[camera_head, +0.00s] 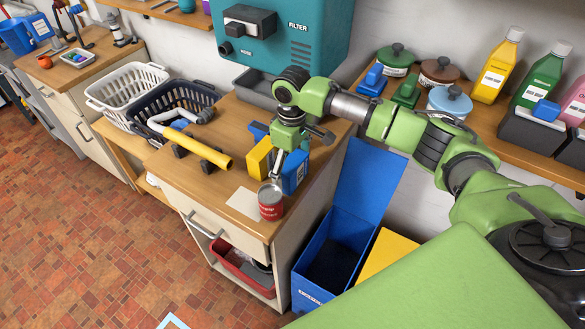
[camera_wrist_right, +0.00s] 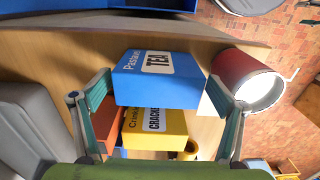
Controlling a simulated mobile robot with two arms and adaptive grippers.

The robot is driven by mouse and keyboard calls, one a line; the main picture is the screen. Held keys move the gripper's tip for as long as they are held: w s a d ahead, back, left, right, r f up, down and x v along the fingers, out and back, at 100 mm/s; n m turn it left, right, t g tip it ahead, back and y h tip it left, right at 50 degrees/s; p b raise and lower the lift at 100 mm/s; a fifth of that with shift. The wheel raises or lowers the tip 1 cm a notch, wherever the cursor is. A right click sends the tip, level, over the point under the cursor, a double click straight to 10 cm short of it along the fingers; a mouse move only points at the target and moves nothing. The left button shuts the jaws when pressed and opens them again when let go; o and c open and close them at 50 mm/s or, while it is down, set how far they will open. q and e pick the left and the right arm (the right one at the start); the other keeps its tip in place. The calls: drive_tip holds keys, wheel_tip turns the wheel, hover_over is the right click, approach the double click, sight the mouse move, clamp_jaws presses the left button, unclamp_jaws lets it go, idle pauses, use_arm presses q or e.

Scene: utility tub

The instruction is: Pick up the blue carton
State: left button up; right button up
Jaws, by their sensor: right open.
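The blue carton (camera_head: 296,173), labelled TEA in the wrist view (camera_wrist_right: 150,85), stands on the wooden counter between a yellow crackers box (camera_head: 258,158) and a red can (camera_head: 270,204). My right gripper (camera_head: 284,165) is over this group, pointing down, and partly hides the carton in the head view. In the wrist view my right gripper (camera_wrist_right: 160,95) is open. Its two fingers are on either side of the carton with gaps, and I cannot tell whether either touches it. My left gripper is not in view.
The red can (camera_wrist_right: 245,80) stands close to one finger, and the crackers box (camera_wrist_right: 155,130) is beside the carton. A yellow and grey pipe assembly (camera_head: 200,145) and a dark basket (camera_head: 172,103) are to the left. A blue bin (camera_head: 330,250) stands beside the counter.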

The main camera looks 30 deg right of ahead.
drive_tip(key=f, duration=0.2)
drive_tip(key=shift+d+f, duration=0.2)
drive_tip(key=shift+f, duration=0.2)
drive_tip(key=c, duration=1.1)
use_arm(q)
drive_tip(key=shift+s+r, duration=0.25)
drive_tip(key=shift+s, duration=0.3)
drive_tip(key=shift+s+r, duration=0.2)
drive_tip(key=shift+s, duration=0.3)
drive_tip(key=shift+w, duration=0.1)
